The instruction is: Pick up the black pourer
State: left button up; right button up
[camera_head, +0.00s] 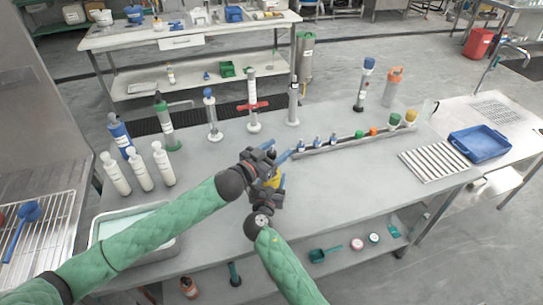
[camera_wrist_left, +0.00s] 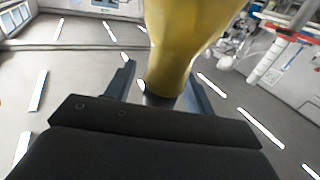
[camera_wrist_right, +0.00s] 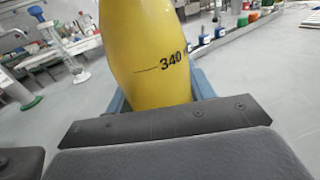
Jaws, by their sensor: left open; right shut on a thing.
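A yellow bottle-like body (camera_head: 274,181) is between my two grippers above the middle of the table, mostly hidden by them. In the right wrist view the yellow body (camera_wrist_right: 145,55), marked "340", stands between the fingers of my right gripper (camera_head: 272,193), which is shut on it. My left gripper (camera_head: 277,160) is open at the other end of the body. In the left wrist view the yellow body (camera_wrist_left: 185,40) narrows to a short dark end (camera_wrist_left: 158,100) between the open fingers. I cannot make out the black pourer as a separate piece.
Several bottles (camera_head: 140,168) and stands are along the left and back of the grey table (camera_head: 340,185). A long rack (camera_head: 350,145) with small bottles lies to the right. A white tray (camera_head: 165,252) is at front left, a blue tray (camera_head: 480,145) at far right.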

pick_arm(q)
jog(key=c, duration=1)
jog(key=shift+c, duration=0.2)
notch_tip(320, 180, up, 10)
pick_arm(e)
jog(key=o, duration=1.3)
jog(key=shift+c, duration=0.2)
